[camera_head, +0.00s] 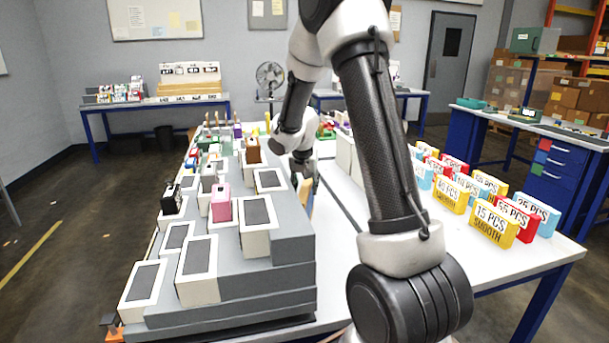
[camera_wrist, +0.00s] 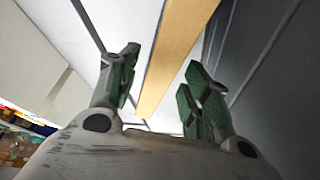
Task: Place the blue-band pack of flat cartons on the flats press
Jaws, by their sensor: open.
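My gripper (camera_wrist: 160,90) is open in the wrist view, with green pads on its fingers. A tan strip (camera_wrist: 178,50) runs lengthwise through the gap between the fingers; I cannot tell whether it touches them. In the head view my gripper is beside the grey stepped rack, and a tan upright edge (camera_head: 306,192) shows just below it. I cannot make out the flats press for certain.
The grey stepped rack (camera_head: 280,275) holds white-framed trays and small colored items at left. Yellow, red and blue packs (camera_head: 493,223) marked with piece counts stand on the right of the white table (camera_head: 490,268). My arm hides part of the table.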

